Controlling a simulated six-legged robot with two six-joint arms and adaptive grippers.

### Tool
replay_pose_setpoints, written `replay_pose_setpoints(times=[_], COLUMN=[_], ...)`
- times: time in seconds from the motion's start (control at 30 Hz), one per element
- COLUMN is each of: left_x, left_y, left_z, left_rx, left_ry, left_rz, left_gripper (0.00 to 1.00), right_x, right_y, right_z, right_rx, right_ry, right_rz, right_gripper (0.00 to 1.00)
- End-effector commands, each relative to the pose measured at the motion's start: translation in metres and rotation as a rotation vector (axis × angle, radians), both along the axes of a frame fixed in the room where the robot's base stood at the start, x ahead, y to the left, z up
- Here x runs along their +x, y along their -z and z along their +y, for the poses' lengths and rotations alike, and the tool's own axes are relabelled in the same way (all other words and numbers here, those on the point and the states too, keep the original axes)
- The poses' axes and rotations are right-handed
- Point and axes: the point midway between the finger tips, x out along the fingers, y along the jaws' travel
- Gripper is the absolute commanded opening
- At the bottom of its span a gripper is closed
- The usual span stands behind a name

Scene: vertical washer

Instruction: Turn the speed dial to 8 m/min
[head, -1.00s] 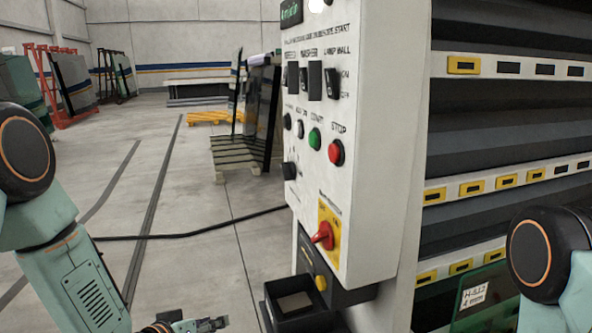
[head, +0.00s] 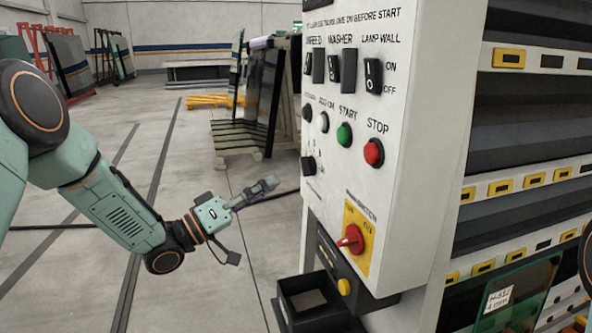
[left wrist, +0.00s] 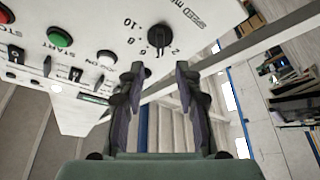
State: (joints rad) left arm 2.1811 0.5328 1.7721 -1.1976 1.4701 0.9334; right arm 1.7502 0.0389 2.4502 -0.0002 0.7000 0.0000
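The speed dial (head: 308,165) is a small black knob low on the left side of the white control panel (head: 400,215). In the left wrist view the dial (left wrist: 160,37) shows close up, with printed numbers including 2, 6, 8 and 10 around it and a "SPEED" label. I cannot read its setting surely. My left gripper (head: 266,187) is to the left of the panel, a little below the dial and apart from it. In the left wrist view my left gripper (left wrist: 160,78) is open and empty, its fingers short of the dial. My right gripper is out of view.
Near the dial are a green start button (head: 345,134), a red stop button (head: 374,152) and black rocker switches (head: 373,75). A red rotary switch (head: 351,238) on a yellow plate sits below, above a black open box (head: 306,300).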

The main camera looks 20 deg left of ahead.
Motion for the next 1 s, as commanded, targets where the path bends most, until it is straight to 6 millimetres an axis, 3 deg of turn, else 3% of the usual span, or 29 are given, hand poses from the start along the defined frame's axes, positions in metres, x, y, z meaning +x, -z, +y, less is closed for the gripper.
replay_pose_setpoints(times=[0.6,0.97,1.0], left_x=[0.054,0.058,0.058], left_y=[-0.021,-0.022,-0.022], left_z=[-0.044,-0.046,-0.046], left_rx=[-0.002,-0.003,-0.003], left_ry=[0.003,0.002,0.002], left_rz=[0.004,0.005,0.005], left_gripper=[0.34,0.34,0.31], right_x=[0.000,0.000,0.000], right_y=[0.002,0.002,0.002], right_z=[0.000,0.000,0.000], right_rx=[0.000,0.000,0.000], right_ry=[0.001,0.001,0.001], right_rz=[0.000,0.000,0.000], right_gripper=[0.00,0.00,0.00])
